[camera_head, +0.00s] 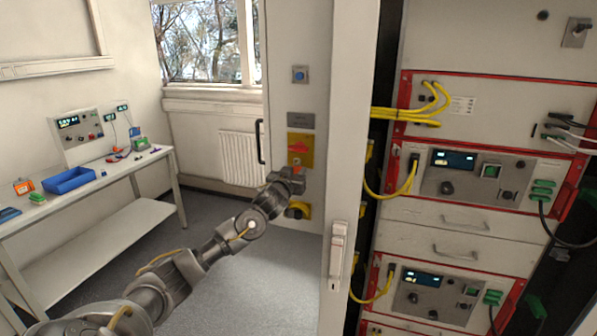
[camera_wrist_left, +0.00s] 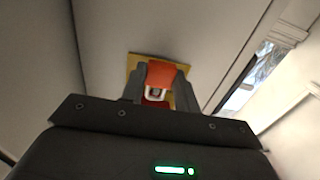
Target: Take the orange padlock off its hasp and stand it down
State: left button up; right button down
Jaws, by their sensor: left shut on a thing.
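The orange padlock (camera_wrist_left: 163,73) sits between the two fingers of my left gripper (camera_wrist_left: 158,92) in the left wrist view. The gripper is shut on it. A yellow plate (camera_wrist_left: 134,62) shows just behind the padlock. In the head view my left gripper (camera_head: 290,179) is at the cabinet's side panel, just below the yellow plate with a red part (camera_head: 300,147). Only a small bit of orange shows at its fingertips there. The hasp is mostly hidden, and I cannot tell whether the shackle is through it. My right gripper is not in view.
An open cabinet door (camera_head: 346,130) with a handle stands right of my left arm. Rack instruments (camera_head: 470,178) with yellow cables lie beyond it. A bench (camera_head: 100,180) at the left holds a blue bin (camera_head: 69,181) and small items. The floor between is clear.

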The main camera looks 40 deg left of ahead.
pick_arm(q)
jog(key=shift+v, duration=2.75)
